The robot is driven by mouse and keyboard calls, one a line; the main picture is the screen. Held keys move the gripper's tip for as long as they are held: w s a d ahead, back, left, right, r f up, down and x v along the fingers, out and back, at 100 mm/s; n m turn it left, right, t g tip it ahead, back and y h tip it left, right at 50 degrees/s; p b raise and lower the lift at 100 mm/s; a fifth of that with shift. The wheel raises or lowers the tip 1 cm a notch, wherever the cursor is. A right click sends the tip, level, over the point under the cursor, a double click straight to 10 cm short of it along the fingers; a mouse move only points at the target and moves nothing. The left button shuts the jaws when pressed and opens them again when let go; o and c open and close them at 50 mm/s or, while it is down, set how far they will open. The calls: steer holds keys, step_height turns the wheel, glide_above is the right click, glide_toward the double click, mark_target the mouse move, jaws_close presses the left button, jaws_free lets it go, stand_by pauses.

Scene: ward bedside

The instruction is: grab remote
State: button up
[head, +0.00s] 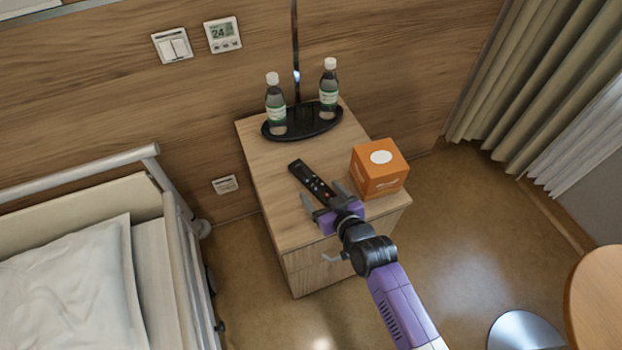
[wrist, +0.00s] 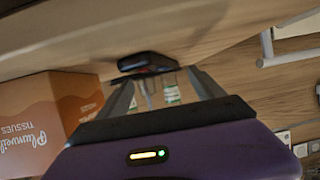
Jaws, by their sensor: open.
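The black remote (head: 312,182) lies on the wooden bedside cabinet (head: 268,178), slanted, with its lower end toward my gripper. My gripper (head: 325,196) is open, at the remote's near end, with one finger on each side of that end. In the wrist view my gripper (wrist: 158,88) shows two spread fingers, and the remote's dark end (wrist: 148,63) appears between and beyond the fingertips. Nothing is held. I cannot tell whether the fingers touch the remote.
An orange tissue box (head: 379,169) stands close to the right of my gripper. A black tray (head: 303,121) with two bottles (head: 276,104) and a lamp pole is at the back. The bed rail (head: 180,235) is left. The cabinet's left side is clear.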

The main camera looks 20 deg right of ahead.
mark_target(310, 177)
steer(key=shift+x, duration=3.05)
steer(key=shift+d+r, duration=0.1)
steer(key=shift+r, duration=0.05)
jaws_close()
steer(key=shift+r, duration=0.1)
